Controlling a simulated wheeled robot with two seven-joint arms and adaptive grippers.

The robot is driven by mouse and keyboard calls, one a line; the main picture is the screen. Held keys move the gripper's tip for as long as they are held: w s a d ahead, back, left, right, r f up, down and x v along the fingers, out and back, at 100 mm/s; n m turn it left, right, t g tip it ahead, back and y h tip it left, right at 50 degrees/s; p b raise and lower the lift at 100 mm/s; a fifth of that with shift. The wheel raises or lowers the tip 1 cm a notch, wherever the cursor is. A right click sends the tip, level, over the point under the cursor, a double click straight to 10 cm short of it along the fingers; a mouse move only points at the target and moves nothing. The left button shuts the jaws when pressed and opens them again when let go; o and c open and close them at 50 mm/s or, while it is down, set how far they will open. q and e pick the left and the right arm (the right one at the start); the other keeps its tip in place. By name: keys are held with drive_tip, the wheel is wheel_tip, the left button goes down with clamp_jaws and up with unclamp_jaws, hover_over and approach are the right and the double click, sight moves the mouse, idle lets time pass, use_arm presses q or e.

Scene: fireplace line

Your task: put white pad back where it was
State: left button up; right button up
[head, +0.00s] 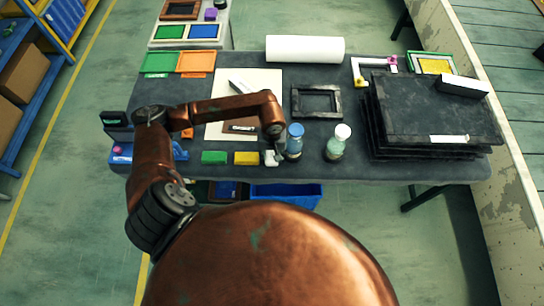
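A white block with a dark side (463,85), which looks like the white pad, lies on top of the dark stack (425,110) at the right of the table, near its back right edge. My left arm reaches over the table from the left. My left gripper (271,157) points down at the table's front middle, between a yellow block (246,158) and a blue bottle (295,142), far left of the stack. Its fingers are pale and small, and I cannot tell whether they are apart or closed. My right gripper is out of view.
A green block (213,157) lies left of the yellow one. A white-capped bottle (338,143) stands right of the blue bottle. A dark frame (316,101), a white roll (305,49) and a cream sheet (262,80) lie behind. A blue crate (286,196) is below the table.

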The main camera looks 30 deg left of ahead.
sight(272, 172)
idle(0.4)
use_arm(q)
drive_tip(key=o, duration=0.5)
drive_tip(key=shift+o, duration=0.2)
drive_tip(key=shift+s+d+p, duration=0.1)
drive_tip(key=shift+s+d, duration=0.3)
drive_tip(key=shift+s, duration=0.25)
drive_tip(key=shift+s+d+p, duration=0.1)
drive_tip(key=shift+s+d, duration=0.3)
drive_tip(key=shift+s, duration=0.3)
drive_tip(key=shift+s+d+p, duration=0.1)
drive_tip(key=shift+s+d, duration=0.3)
drive_tip(key=shift+s, duration=0.25)
drive_tip(key=s+d, duration=0.2)
drive_tip(key=s, duration=0.2)
drive_tip(key=shift+s+d, duration=0.3)
drive_tip(key=shift+d, duration=0.1)
